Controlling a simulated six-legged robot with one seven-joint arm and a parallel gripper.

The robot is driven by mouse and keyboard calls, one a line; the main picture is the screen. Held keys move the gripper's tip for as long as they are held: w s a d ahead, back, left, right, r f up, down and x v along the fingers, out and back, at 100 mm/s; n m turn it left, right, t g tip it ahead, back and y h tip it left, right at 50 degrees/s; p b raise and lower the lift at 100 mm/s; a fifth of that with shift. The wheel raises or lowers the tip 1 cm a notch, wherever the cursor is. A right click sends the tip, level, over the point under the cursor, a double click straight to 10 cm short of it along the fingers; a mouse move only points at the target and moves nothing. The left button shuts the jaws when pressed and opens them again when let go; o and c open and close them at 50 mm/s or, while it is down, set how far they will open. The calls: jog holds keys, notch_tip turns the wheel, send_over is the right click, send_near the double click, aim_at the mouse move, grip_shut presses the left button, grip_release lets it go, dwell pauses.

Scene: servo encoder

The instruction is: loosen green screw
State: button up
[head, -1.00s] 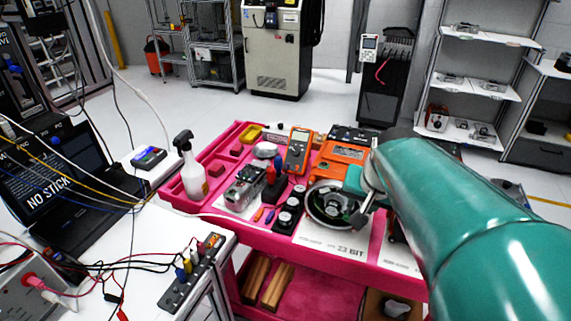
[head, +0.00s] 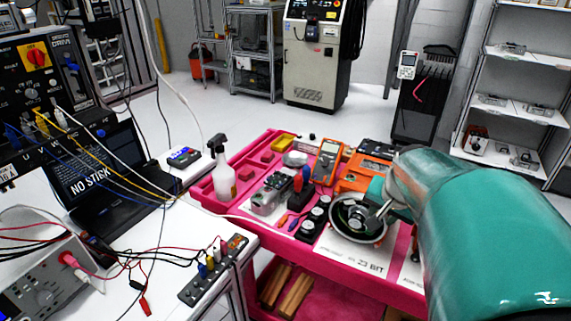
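The round black servo encoder housing (head: 345,226) with a metallic ring sits on a white sheet on the pink cart. A little green shows inside it, but a green screw cannot be made out at this size. My teal arm comes in from the right, and its end, my gripper (head: 381,211), is at the right side of the housing, over its rim. Its fingers are too small to tell open from shut, or whether they touch anything.
The pink cart (head: 403,292) holds a spray bottle (head: 222,172), an orange multimeter (head: 327,161), a grey metal part (head: 270,195), an orange case (head: 365,172) and small black parts. A white bench (head: 130,270) with wires, a laptop (head: 85,170) and a terminal strip stands left.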

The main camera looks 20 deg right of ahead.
jog(key=x, duration=1.1)
jog(key=shift+f, duration=0.25)
jog(key=shift+d, duration=0.15)
jog(key=shift+c, duration=0.4)
jog(key=shift+w, duration=0.1)
grip_shut()
